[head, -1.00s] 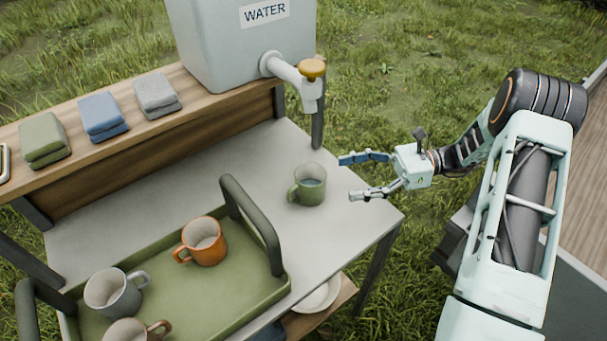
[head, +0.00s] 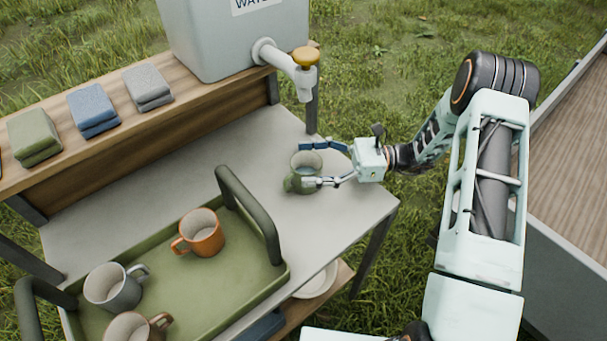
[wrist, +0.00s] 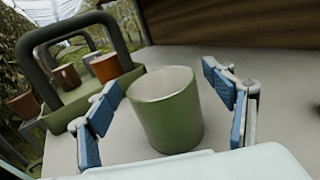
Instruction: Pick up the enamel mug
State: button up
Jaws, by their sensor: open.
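The green enamel mug (head: 305,171) stands upright on the grey table near its right end, below the tap. Its handle points to the lower left in the head view. My gripper (head: 312,164) is open, with one finger on the far side of the mug and one on the near side. In the wrist view the mug (wrist: 167,110) stands between the blue-padded fingers (wrist: 160,108), with a visible gap on the right; I cannot tell whether the left finger touches it.
A green tray (head: 251,283) with dark handles holds an orange mug (head: 202,233), a grey mug (head: 113,287) and a brown-handled mug (head: 135,328). A water tank (head: 235,40) with a yellow-topped tap (head: 304,75) stands above. Folded cloths (head: 93,108) lie on the shelf.

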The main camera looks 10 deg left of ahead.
jog(key=shift+s+a, duration=0.1)
jog(key=shift+a, duration=0.4)
jog(key=c, duration=1.6)
jog(key=shift+r, duration=0.25)
